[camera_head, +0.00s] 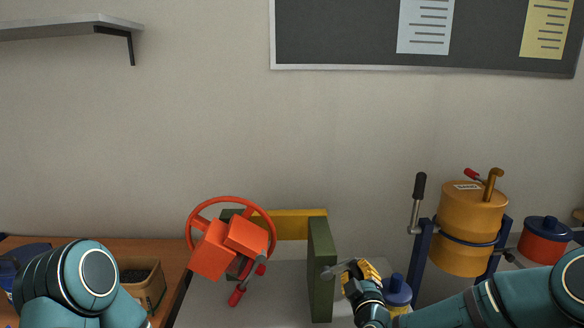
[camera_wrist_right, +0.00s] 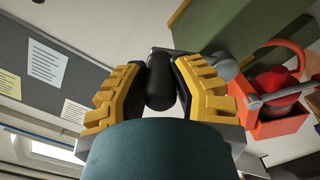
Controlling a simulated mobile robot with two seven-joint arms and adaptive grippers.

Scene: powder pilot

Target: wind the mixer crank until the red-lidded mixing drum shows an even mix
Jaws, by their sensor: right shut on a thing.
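A orange-red two-box vessel (camera_head: 228,248) sits tilted in a green frame (camera_head: 320,270) with a red ring wheel (camera_head: 230,200) behind it. I cannot tell for sure that it is the mixing drum; no mix inside shows. My right gripper (camera_head: 350,272) is at the right side of the green post, at a grey crank arm (camera_head: 330,271). In the right wrist view my right gripper (camera_wrist_right: 162,85) is shut on a black crank handle (camera_wrist_right: 160,80), between its yellow-and-black fingers. The vessel also shows there (camera_wrist_right: 282,125). Of my left arm only links show; its gripper is out of view.
A yellow-orange drum (camera_head: 465,235) stands at the right in a blue frame with a black-handled crank (camera_head: 419,188). Beside it is a red, blue-lidded pot (camera_head: 544,242). A blue-lidded jar (camera_head: 396,292) stands behind my right gripper. A box (camera_head: 143,284) is at the left.

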